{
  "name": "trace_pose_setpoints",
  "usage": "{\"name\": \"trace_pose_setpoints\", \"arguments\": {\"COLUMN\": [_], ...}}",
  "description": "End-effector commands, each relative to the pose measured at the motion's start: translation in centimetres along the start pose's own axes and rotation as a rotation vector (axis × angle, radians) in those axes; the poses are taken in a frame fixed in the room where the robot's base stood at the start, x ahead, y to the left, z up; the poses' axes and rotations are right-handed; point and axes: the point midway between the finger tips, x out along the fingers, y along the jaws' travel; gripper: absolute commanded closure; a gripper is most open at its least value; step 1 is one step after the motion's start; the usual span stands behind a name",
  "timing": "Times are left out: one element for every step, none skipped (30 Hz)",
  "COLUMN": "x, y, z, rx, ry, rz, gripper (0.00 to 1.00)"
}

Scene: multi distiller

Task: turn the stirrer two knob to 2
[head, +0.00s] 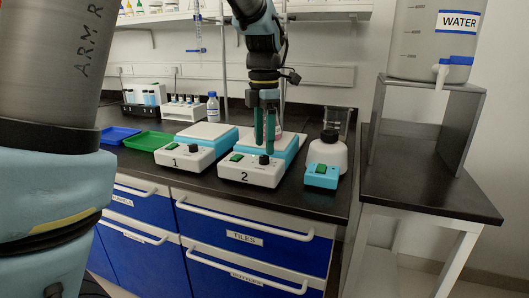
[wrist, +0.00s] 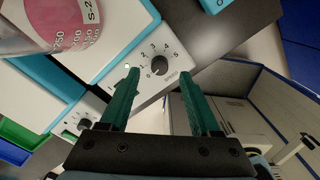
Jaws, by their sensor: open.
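Stirrer two (head: 281,178) is a white and blue unit on the black bench, with a "2" on its sloped front, a green switch and a black knob (head: 264,160). My gripper (head: 264,148) points down over the stirrer's front. In the wrist view its green fingers (wrist: 159,73) are apart, one on each side of the knob. I cannot tell whether they touch it.
Stirrer one (head: 172,156) stands close on the left. On the right are a white bottle (head: 328,154) and a small blue box with a green switch (head: 321,176). A flask (wrist: 50,22) stands on stirrer two. Green (head: 150,141) and blue trays (head: 119,135) lie further left.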

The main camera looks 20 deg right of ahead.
Motion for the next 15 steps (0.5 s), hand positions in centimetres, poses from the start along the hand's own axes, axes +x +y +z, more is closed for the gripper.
{"name": "trace_pose_setpoints", "arguments": {"x": [0.9, 1.3, 1.8, 2.1, 2.4, 2.7, 2.9, 3.0, 3.1, 3.2, 3.3, 3.3, 3.3, 3.3, 3.3], "y": [0.0, 0.0, 0.0, 0.0, 0.0, 0.0, 0.0, 0.0, 0.0, 0.0, 0.0, 0.0, 0.0, 0.0, 0.0], "z": [-0.1, -0.1, 0.0, 0.0, 0.0, 0.0, 0.0, 0.0, 0.0, 0.0, 0.0, 0.0, 0.0, 0.0, 0.0], "rx": [0.000, 0.000, 0.000, 0.000, 0.000, 0.000, 0.000, 0.000, 0.000, 0.000, 0.000, 0.000, 0.000, 0.000, 0.000], "ry": [0.002, 0.002, 0.002, 0.002, 0.002, 0.000, 0.000, -0.001, -0.001, -0.001, -0.001, -0.001, -0.001, -0.001, -0.001], "rz": [-0.001, -0.002, -0.001, -0.001, -0.001, 0.000, 0.000, 0.000, 0.000, 0.000, 0.000, 0.000, 0.000, 0.000, 0.000], "gripper": [0.37, 0.37, 0.37, 0.37, 0.37, 0.37, 0.37, 0.37, 0.37, 0.37, 0.37, 0.37, 0.37, 0.37, 0.37]}}
